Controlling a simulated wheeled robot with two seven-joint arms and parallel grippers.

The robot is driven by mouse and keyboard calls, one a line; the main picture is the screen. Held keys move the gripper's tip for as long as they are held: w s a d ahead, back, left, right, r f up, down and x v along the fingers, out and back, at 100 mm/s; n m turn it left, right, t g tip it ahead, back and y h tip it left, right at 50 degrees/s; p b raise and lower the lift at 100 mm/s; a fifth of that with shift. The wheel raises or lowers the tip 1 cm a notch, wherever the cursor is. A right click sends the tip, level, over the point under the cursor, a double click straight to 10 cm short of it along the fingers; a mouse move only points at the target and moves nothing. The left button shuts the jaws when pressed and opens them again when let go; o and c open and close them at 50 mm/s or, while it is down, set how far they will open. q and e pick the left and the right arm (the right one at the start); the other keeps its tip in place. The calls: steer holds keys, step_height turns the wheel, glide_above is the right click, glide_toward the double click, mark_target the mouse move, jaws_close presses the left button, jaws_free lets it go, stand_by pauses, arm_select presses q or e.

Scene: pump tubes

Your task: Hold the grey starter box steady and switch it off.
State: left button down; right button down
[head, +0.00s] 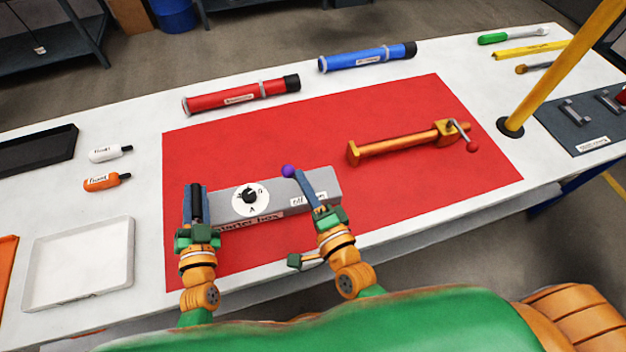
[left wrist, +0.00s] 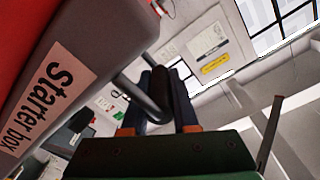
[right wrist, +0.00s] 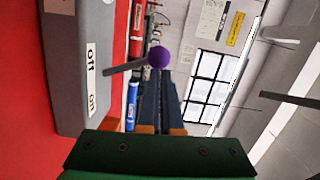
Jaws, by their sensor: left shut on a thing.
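The grey starter box (head: 318,182) lies on the red mat, with a white dial (head: 250,196) and an off/on label (head: 309,198) on it. My left gripper (head: 195,188) is shut on the dark handle (left wrist: 150,102) at the box's left end. A lever with a purple ball (head: 288,171) sticks out from the box; the ball (right wrist: 159,57) also shows in the right wrist view. My right gripper (head: 303,177) has its fingers together, with the tips close by the ball. Whether they touch it I cannot tell. The on side of the label is partly hidden in the head view.
A red tube (head: 240,95), a blue tube (head: 367,57) and an orange clamp (head: 400,145) lie behind and to the right of the box. A white tray (head: 80,262) and two small bottles (head: 106,153) (head: 103,182) are at left. A yellow post (head: 560,65) stands at right.

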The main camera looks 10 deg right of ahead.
arm_select(q)
steer(key=shift+d+f, duration=0.15)
steer(key=shift+d, duration=0.15)
arm_select(e)
steer(key=shift+s+a, duration=0.1)
steer(key=shift+a, duration=0.15)
arm_select(q)
steer(key=shift+s+a, duration=0.1)
arm_select(e)
steer(key=s+d+r, duration=0.1)
steer(key=s+d, duration=0.5)
steer(key=s, duration=0.5)
steer(key=shift+s+d, duration=0.3)
steer(key=shift+d, duration=0.05)
steer(key=shift+r, duration=0.1)
arm_select(q)
steer(key=c, duration=0.8)
jaws_free()
steer(key=shift+o, duration=1)
steer(key=shift+a, duration=0.1)
arm_select(e)
steer(key=shift+w+a, duration=0.1)
steer(key=shift+w, duration=0.05)
